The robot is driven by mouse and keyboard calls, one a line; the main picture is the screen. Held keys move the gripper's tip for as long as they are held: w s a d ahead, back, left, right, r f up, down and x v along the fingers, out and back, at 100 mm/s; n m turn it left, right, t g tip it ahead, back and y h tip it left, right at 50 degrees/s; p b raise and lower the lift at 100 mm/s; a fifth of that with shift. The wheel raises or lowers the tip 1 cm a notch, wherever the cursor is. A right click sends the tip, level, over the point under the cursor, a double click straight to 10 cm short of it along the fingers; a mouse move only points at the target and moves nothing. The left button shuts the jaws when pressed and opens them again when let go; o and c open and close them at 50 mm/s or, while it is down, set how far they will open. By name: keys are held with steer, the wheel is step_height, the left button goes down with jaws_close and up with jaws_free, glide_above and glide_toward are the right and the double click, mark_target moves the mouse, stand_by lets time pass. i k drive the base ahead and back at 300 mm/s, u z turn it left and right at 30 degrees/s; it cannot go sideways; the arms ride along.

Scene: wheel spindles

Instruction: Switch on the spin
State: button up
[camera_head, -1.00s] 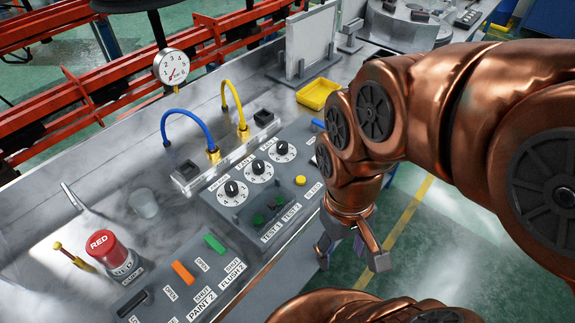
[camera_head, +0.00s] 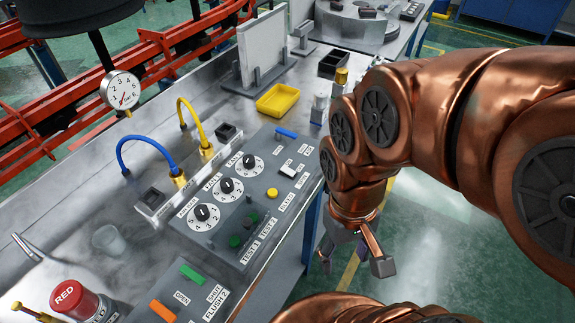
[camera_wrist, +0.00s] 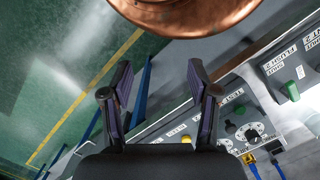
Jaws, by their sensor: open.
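A grey control panel (camera_head: 222,222) lies on the metal bench. It carries three round dials, including one nearest the far end (camera_head: 249,162), a blue lever (camera_head: 286,133), a white switch (camera_head: 288,170), a yellow button (camera_head: 272,193) and green buttons (camera_head: 236,241). No label reading "spin" can be made out. My gripper (camera_head: 354,264) hangs off the bench's right side, over the green floor, apart from the panel. In the wrist view its two fingers (camera_wrist: 158,78) are spread, with nothing between them.
A yellow tray (camera_head: 278,101), a black bin (camera_head: 334,64) and brass fittings with blue and yellow hoses (camera_head: 187,108) stand on the bench. A round spindle table (camera_head: 350,25) and a small control box (camera_head: 412,11) are farther back.

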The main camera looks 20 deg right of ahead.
mark_target(285, 169)
steer(key=k, duration=1.35)
steer(key=u, duration=0.85)
steer(key=i, duration=1.1)
steer(key=z, duration=0.05)
